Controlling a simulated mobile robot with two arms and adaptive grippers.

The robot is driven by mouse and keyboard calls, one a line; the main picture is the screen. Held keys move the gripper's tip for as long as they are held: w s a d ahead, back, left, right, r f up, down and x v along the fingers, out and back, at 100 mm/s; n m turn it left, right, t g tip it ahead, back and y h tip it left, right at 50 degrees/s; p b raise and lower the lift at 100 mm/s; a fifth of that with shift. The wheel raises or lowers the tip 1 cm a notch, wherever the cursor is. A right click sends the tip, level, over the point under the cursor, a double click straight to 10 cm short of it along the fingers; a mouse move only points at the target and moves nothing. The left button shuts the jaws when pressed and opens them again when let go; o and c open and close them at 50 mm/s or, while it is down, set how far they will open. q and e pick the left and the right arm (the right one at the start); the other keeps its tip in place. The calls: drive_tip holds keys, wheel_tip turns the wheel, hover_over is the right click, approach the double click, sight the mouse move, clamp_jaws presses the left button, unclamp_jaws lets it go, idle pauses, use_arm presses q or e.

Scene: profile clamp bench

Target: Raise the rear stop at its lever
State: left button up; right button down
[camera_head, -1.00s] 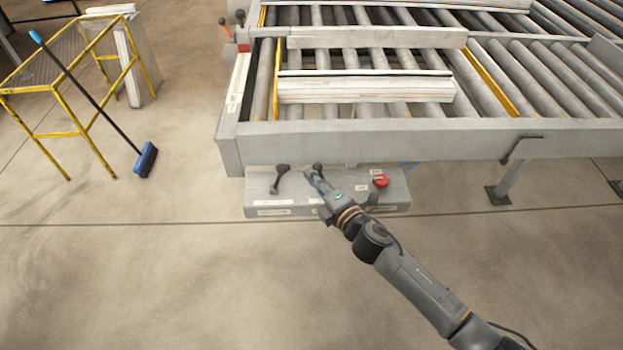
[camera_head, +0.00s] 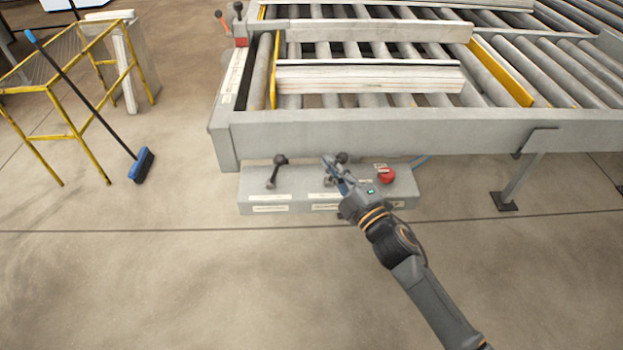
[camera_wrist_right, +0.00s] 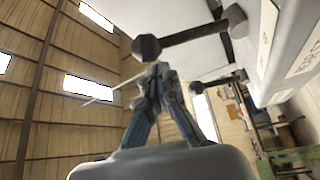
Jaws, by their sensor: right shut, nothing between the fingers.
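A grey control box (camera_head: 300,198) hangs below the conveyor's front beam. It carries a left black lever (camera_head: 274,172), a right black lever (camera_head: 341,158) and a red knob (camera_head: 387,175). I cannot read its labels. My right gripper (camera_head: 328,163) is shut and empty at the right lever, just left of its ball. In the right wrist view its closed fingertips (camera_wrist_right: 160,70) are close to a dark lever knob (camera_wrist_right: 147,48); I cannot tell whether they touch. A yellow stop bar (camera_head: 500,72) stands right of the planks, another yellow bar (camera_head: 276,70) left of them. My left gripper is out of view.
White planks (camera_head: 370,78) lie on the conveyor rollers. The front beam (camera_head: 420,132) runs close above the box. A support leg (camera_head: 520,178) stands at the right. A yellow frame (camera_head: 85,130) and a blue broom (camera_head: 142,165) are at the left. The front floor is clear.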

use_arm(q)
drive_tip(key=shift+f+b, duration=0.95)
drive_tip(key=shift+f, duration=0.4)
use_arm(e)
drive_tip(key=shift+d+f+m+t, duration=0.1)
drive_tip(key=shift+d+m+t, duration=0.55)
drive_tip(key=shift+m, duration=0.35)
drive_tip(key=shift+d, duration=0.1)
